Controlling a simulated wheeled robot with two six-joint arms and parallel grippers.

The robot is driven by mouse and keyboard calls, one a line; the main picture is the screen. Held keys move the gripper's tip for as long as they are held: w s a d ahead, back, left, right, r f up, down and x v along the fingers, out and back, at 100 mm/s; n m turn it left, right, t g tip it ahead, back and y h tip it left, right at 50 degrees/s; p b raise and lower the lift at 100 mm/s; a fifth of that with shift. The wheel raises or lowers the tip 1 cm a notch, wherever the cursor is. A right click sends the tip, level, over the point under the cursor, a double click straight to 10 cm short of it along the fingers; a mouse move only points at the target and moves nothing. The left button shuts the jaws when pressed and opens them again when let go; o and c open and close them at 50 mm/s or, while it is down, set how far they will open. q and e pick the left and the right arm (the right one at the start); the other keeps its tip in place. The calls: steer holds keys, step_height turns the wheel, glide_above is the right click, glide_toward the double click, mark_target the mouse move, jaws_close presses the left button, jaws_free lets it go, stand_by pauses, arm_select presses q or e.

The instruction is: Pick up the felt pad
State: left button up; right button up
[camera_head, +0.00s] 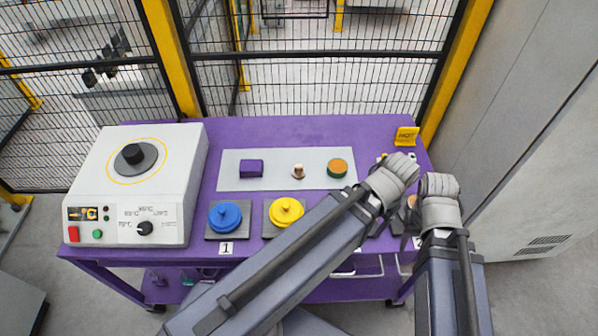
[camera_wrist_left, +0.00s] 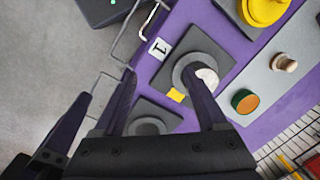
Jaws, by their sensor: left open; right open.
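No piece can be named the felt pad for certain. A pale grey mat (camera_head: 228,180) holds a purple block (camera_head: 251,168), a small tan knob-like piece (camera_head: 298,171) and an orange-topped green disc (camera_head: 337,168). The knob-like piece (camera_wrist_left: 285,62) and the disc (camera_wrist_left: 245,102) also show in the left wrist view. There my left gripper (camera_wrist_left: 160,75) is open above a dark plate with a round grey part; a whitish round piece (camera_wrist_left: 207,78) shows beside one finger, and a small yellow piece (camera_wrist_left: 175,95) lies between the fingers. My right gripper (camera_head: 411,216) is open close beside my left wrist, partly hidden.
A blue lidded dish (camera_head: 225,215) and a yellow one (camera_head: 287,211) stand on dark plates on the purple bench (camera_head: 300,130). A white heater box (camera_head: 125,185) stands left. A yellow sign (camera_head: 406,137) stands back right. Mesh fencing lies behind; a grey cabinet (camera_head: 530,130) is right.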

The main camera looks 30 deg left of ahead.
arm_select(q)
steer(key=shift+n, duration=0.5)
steer(key=w+a, duration=0.1)
steer(key=w, duration=0.1)
steer(key=w+a+f, duration=0.1)
steer(key=w+a, duration=0.1)
steer(key=w+a+b, duration=0.1)
steer(key=w, duration=0.1)
steer(key=shift+a+f, duration=0.25)
steer(key=shift+a, duration=0.15)
steer(key=w+a+f+n+b, duration=0.1)
steer(key=w+a+f+b, duration=0.1)
steer(key=w+a, duration=0.55)
steer(key=n+h+b, duration=0.1)
steer(key=n, duration=0.1)
glide_above(299, 166)
steer(key=d, duration=0.1)
steer(key=shift+d+f, duration=0.15)
steer(key=shift+f, duration=0.35)
steer(key=shift+a, duration=0.35)
step_height(299, 166, down, 3)
steer(key=b, duration=0.3)
steer(key=shift+r, duration=0.1)
steer(key=f+b, duration=0.5)
steer(key=shift+w+a+f, duration=0.1)
steer(key=shift+a, duration=0.25)
jaws_close()
